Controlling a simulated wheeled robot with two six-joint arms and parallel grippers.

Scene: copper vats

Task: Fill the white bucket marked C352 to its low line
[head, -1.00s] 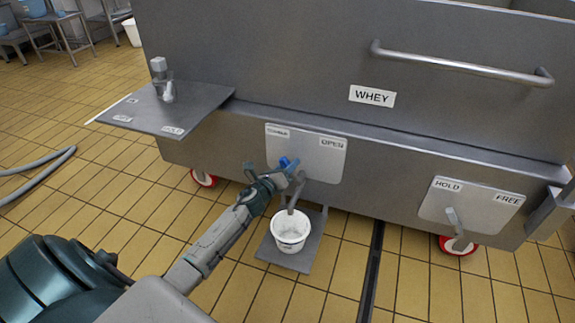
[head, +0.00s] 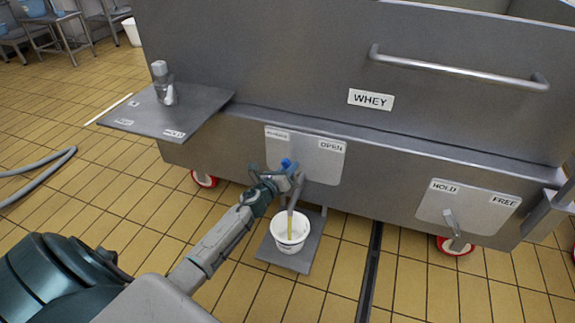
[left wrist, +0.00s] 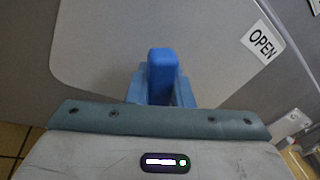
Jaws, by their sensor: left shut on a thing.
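The white bucket (head: 281,242) stands upright on a small grey shelf (head: 313,240) low in front of the steel vat marked WHEY. Its C352 mark and its low line are too small to read. A thin yellowish stream (head: 290,226) falls from the spout (head: 297,190) into the bucket; the liquid level inside is not clear. My left gripper (head: 284,174) is shut on the blue tap handle (head: 287,163) above the bucket. In the left wrist view the handle (left wrist: 162,72) stands between the fingers, left of the OPEN label. My right gripper is not in view.
The OPEN plate (head: 322,165) is behind the tap. A second lever (head: 453,225) sits on the HOLD/FREE plate at right. A side shelf (head: 150,118) juts out from the vat at left. A hose (head: 45,173) lies on the tiled floor at far left.

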